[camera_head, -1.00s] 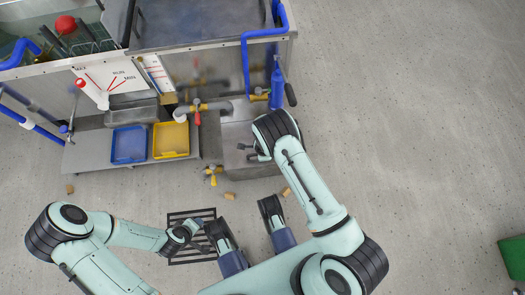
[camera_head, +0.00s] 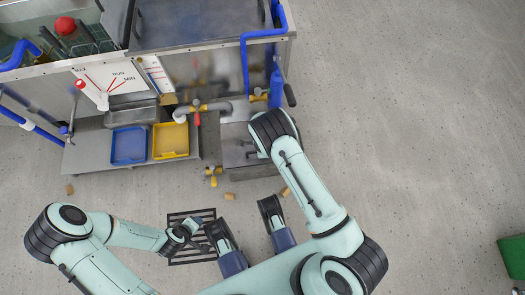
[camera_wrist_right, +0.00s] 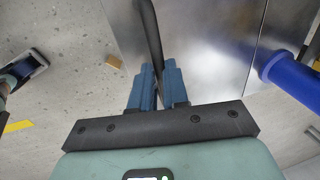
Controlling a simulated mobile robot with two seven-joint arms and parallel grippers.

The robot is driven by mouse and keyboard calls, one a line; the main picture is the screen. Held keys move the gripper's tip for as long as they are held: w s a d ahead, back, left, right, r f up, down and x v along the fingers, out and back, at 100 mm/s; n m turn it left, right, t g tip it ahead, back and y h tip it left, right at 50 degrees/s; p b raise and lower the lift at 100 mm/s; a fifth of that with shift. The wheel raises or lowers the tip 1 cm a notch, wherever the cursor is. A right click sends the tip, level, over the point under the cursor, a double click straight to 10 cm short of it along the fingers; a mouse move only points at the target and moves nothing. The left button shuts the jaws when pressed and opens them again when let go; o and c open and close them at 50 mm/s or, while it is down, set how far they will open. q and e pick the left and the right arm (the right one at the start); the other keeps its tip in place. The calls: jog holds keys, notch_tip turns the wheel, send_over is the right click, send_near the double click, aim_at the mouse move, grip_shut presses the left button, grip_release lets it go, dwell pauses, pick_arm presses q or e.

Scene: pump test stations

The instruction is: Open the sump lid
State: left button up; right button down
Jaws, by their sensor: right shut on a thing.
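The sump (camera_head: 250,172) is a low grey metal box at the foot of the station in the head view. My right wrist covers part of it. My right gripper (camera_head: 250,150) is at its top. In the right wrist view my right gripper (camera_wrist_right: 156,85) has its blue fingers shut on a dark bar (camera_wrist_right: 150,30), which looks like the lid handle. Bare metal (camera_wrist_right: 215,55), apparently the sump lid, lies beside the bar. How far the lid is raised I cannot tell. My left gripper (camera_head: 191,227) is over the floor near a dark grate, away from the sump; its fingers are too small to judge.
A blue tray (camera_head: 128,146) and a yellow tray (camera_head: 171,140) stand left of the sump. Yellow valves and a grey pipe (camera_head: 216,107) are close behind it. A blue pipe (camera_wrist_right: 292,74) runs right of the gripper in the wrist view. The floor (camera_head: 410,130) to the right is open.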

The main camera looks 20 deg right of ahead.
pick_arm(q)
jog(key=shift+s+f, duration=0.4)
jog(key=shift+s, duration=0.05)
pick_arm(e)
jog(key=w+d+r, duration=0.2)
jog(key=w+r, duration=0.5)
jog(key=r, duration=0.1)
jog(key=shift+r, duration=0.15)
jog(key=shift+d, duration=0.1)
